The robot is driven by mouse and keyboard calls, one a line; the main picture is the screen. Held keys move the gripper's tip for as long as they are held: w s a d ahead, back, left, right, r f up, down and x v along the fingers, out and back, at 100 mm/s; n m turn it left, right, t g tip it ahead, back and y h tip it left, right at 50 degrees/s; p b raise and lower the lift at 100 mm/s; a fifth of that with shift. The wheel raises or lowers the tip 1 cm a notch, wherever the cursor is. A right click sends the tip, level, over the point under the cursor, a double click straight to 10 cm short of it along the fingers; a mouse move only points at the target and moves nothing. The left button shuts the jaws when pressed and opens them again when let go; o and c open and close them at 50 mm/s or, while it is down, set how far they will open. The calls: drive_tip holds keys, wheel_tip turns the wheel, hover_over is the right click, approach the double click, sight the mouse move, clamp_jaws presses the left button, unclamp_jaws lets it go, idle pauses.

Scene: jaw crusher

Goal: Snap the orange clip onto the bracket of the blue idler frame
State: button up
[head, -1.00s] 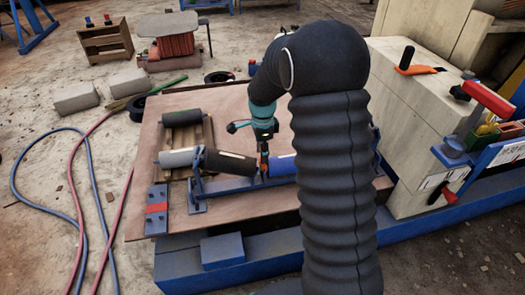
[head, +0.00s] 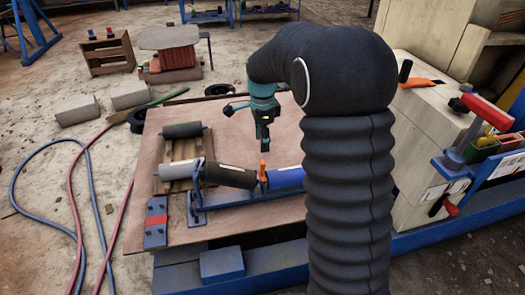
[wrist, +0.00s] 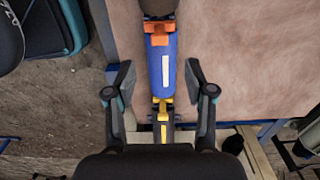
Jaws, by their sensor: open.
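The orange clip (head: 263,173) stands at the joint between the black roller (head: 230,176) and the blue roller (head: 286,178) of the blue idler frame (head: 235,196). In the wrist view the clip (wrist: 158,33) lies across the far end of the blue roller (wrist: 162,68). I cannot tell whether it is fully seated on the bracket, which is mostly hidden beneath it. My gripper (head: 265,150) is above the clip, apart from it. In the wrist view its fingers (wrist: 160,92) are spread and empty, with the blue roller showing below and between them.
A yellow piece (wrist: 163,112) is at the near end of the blue roller. A grey roller (head: 177,171) and a loose dark roller (head: 182,130) are at left on the wooden board (head: 225,125). The crusher body (head: 425,120) stands at right. My arm hides part of the board.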

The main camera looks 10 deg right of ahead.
sight(263, 162)
drive_tip(key=shift+r, duration=0.85)
drive_tip(key=shift+f, duration=0.1)
drive_tip(key=c, duration=0.4)
drive_tip(key=shift+f+b, duration=0.3)
drive_tip(key=shift+b, duration=0.1)
drive_tip(key=c, duration=0.4)
drive_tip(key=shift+f+b, duration=0.6)
drive_tip(key=shift+b, duration=0.15)
clamp_jaws()
drive_tip(key=shift+f+m+b, duration=0.25)
drive_tip(key=shift+m+b, duration=0.2)
drive_tip(key=shift+m, duration=0.15)
drive_tip(key=shift+w+m, duration=0.1)
drive_tip(key=shift+m, duration=0.5)
drive_tip(key=m, duration=0.4)
drive_tip(key=shift+r+m, duration=0.2)
drive_tip(key=shift+m, duration=0.2)
wheel_tip(263, 162, down, 6)
drive_tip(key=b, duration=0.6)
